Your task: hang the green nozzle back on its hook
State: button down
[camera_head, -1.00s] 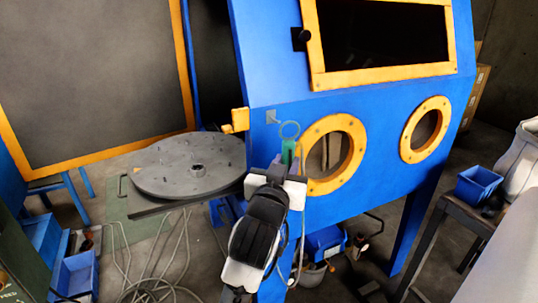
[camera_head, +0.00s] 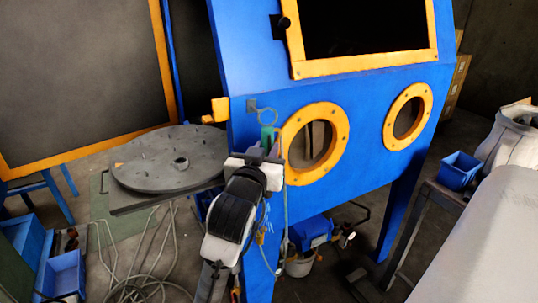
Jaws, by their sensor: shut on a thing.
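The green nozzle (camera_head: 268,136) shows as a small green piece just beyond my gripper, in front of the blue cabinet panel, left of the left porthole. My gripper (camera_head: 265,152) is shut on it; the fingers are partly hidden by my own wrist. A grey hook with a ring (camera_head: 266,115) is on the blue panel just above the nozzle. The nozzle's top is close below the ring; I cannot tell whether they touch. A thin hose (camera_head: 285,205) hangs down to the right of my wrist.
The blue cabinet (camera_head: 370,160) has two orange-rimmed portholes (camera_head: 315,144) close to the right of my gripper. An orange latch (camera_head: 215,110) sticks out at its left edge. A grey round turntable (camera_head: 165,165) is at left. Blue bins (camera_head: 462,170) stand at the right and lower left.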

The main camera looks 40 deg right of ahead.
jog(key=shift+w+d+f+b, duration=0.15)
jog(key=shift+w+d+f, duration=0.05)
jog(key=shift+w, duration=0.65)
jog(key=shift+w+d+f+b, duration=0.2)
jog(key=shift+w+f, duration=0.05)
jog(key=shift+w, duration=0.55)
jog(key=shift+w+d+f+b, duration=0.15)
jog(key=shift+w+d+f, duration=0.05)
jog(key=shift+w, duration=0.65)
jog(key=c, duration=1.1)
grip_release()
jog(key=b+v, duration=1)
jog(key=v, duration=0.3)
jog(key=shift+s+a, duration=0.25)
jog(key=shift+s, duration=0.1)
